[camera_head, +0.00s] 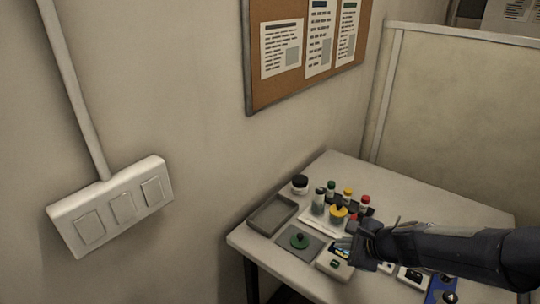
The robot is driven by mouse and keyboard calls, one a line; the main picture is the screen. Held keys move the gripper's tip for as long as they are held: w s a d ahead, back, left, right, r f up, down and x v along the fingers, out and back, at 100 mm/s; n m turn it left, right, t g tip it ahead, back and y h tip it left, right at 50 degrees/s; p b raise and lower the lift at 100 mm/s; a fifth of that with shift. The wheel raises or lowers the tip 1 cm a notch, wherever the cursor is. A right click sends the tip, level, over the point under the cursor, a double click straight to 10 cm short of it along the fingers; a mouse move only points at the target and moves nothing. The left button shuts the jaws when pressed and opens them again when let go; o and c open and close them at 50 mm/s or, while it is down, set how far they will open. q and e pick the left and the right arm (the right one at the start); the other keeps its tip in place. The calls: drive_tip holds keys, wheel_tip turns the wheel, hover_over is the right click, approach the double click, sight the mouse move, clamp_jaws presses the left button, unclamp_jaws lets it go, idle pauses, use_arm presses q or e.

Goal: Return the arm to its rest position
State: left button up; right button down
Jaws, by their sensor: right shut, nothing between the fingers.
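My right arm comes in from the right edge, low over the table (337,171). My right gripper (356,243) is at its left end, above a small device with a screen (335,266); its fingers are small and partly hidden, and nothing shows held in them. My left arm and gripper are not in view.
A wall switch panel (112,207) and a pinboard (305,50) hang on the wall. A partition (455,110) stands behind the table.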

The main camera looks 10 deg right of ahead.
drive_tip(key=s+a+r+n+g+y, duration=0.1)
drive_tip(key=s+a+r+n+y, duration=0.1)
drive_tip(key=s+a+r+n, duration=0.7)
drive_tip(key=s+d+f+n+g+h, duration=0.1)
drive_tip(key=s+f+n+g, duration=0.1)
drive_tip(key=s+n, duration=0.9)
drive_tip(key=shift+s+f+n+h, duration=0.3)
drive_tip(key=shift+s+f+n, duration=0.1)
drive_tip(key=shift+s+f, duration=0.2)
